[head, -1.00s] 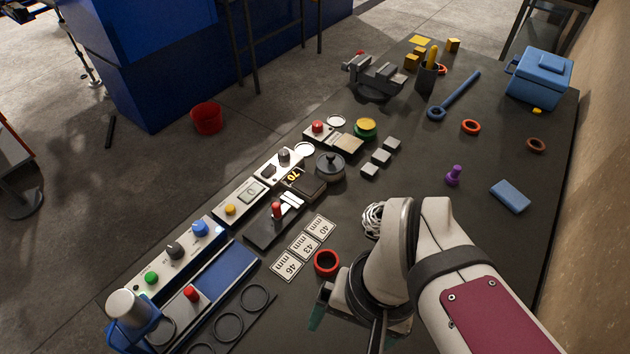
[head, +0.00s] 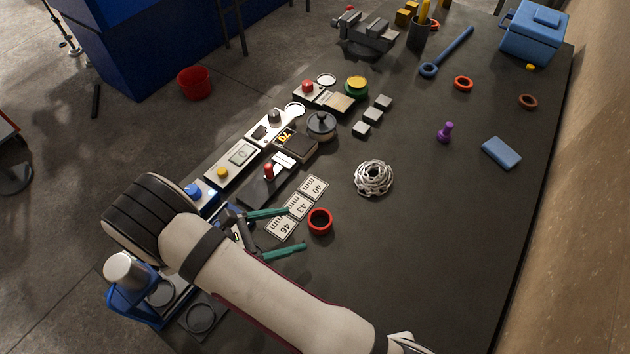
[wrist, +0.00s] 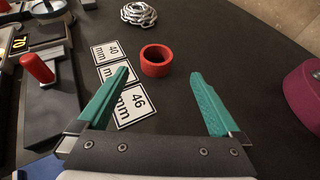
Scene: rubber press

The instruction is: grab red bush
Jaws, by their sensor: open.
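The red bush (head: 320,221) is a short red ring lying on the dark table, just right of the mm cards. It also shows in the wrist view (wrist: 156,60), beyond the fingertips and between their lines. My gripper (head: 296,230) has teal fingers spread apart with nothing between them. In the head view its fingers point right toward the red bush, with a gap left. In the wrist view the gripper (wrist: 160,78) is open, its left finger above the label cards.
White cards marked 40, 43 and 46 mm (head: 298,207) lie beside the bush. A red-handled press (head: 268,173) and control boxes stand left. The table right of the bush is clear.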

